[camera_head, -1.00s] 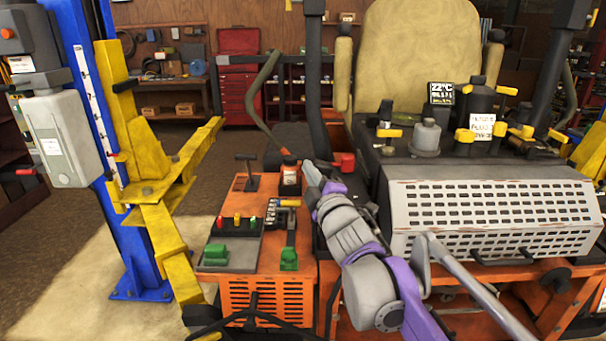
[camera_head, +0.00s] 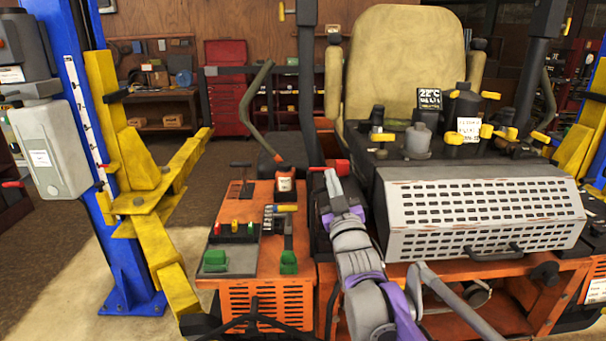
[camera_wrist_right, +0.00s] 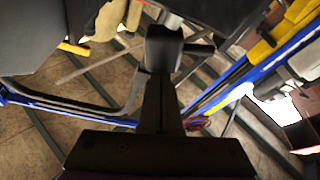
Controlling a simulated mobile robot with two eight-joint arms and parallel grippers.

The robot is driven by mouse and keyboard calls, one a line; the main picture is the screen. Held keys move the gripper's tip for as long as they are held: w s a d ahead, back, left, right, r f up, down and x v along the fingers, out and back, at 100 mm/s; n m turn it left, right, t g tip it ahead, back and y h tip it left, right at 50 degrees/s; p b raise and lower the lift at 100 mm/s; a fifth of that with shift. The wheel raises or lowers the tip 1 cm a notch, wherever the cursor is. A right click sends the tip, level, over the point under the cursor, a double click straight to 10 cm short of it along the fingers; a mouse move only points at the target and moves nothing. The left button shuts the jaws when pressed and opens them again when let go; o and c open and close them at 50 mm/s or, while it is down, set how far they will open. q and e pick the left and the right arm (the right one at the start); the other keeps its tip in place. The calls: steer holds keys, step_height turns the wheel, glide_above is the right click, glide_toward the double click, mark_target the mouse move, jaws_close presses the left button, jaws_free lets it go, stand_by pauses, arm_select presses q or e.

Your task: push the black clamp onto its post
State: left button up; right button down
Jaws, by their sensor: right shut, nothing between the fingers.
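My right gripper (camera_head: 331,176) is at the end of the grey and purple arm, over the black box (camera_head: 322,214) between the orange bench and the grey perforated cover. Its fingertips are beside a small red block (camera_head: 342,167). In the right wrist view my shut fingers (camera_wrist_right: 161,100) point up the picture, with nothing held. A dark block (camera_wrist_right: 163,48) with a side bar shows at their tips. It may be the black clamp, but I cannot tell whether it touches the fingers or sits on a post. The post is not clearly visible. My left gripper is out of view.
The orange bench (camera_head: 265,301) on the left carries green, red and yellow parts. The perforated cover (camera_head: 480,212) closes off the right side. A yellow lift arm (camera_head: 165,200) and blue column (camera_head: 95,150) stand at far left.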

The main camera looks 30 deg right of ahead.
steer(key=m, duration=0.1)
steer(key=m+h, duration=0.1)
steer(key=d+f+m, duration=0.1)
steer(key=shift+s+f+m+g, duration=0.1)
steer(key=shift+s+m+g, duration=0.2)
steer(key=shift+m, duration=0.1)
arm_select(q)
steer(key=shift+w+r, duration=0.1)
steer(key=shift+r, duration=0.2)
arm_select(e)
steer(key=shift+f, duration=0.15)
steer(key=shift+s+f, duration=0.1)
steer(key=shift+f, duration=0.05)
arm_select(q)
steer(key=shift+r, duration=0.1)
arm_select(e)
steer(key=shift+d, duration=0.1)
